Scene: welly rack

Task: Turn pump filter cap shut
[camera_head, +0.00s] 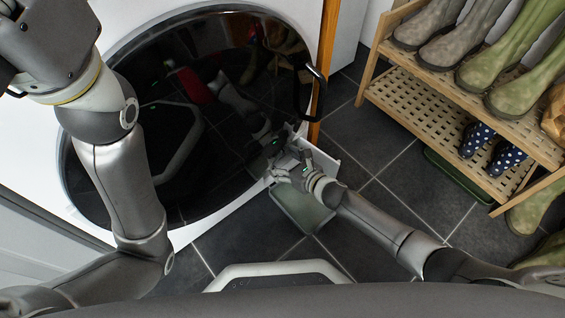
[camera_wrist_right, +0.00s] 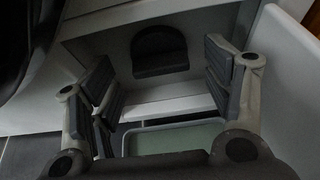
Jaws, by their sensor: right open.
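The pump filter cap (camera_wrist_right: 160,52) is a dark round cap with a raised grip, set in a recess low on the white washing machine (camera_head: 215,228). In the right wrist view it lies beyond my right gripper (camera_wrist_right: 165,80), between the fingers and apart from them. The gripper is open and empty. In the head view my right gripper (camera_head: 288,160) is at the machine's lower right corner and hides the cap. My left arm rises at the left edge; its fingers are not seen.
A white open flap (camera_wrist_right: 290,65) stands close on the right of the gripper. A shallow green tray (camera_head: 302,208) lies on the tiled floor below, also in the wrist view (camera_wrist_right: 178,139). A wooden rack (camera_head: 440,103) with boots stands at right.

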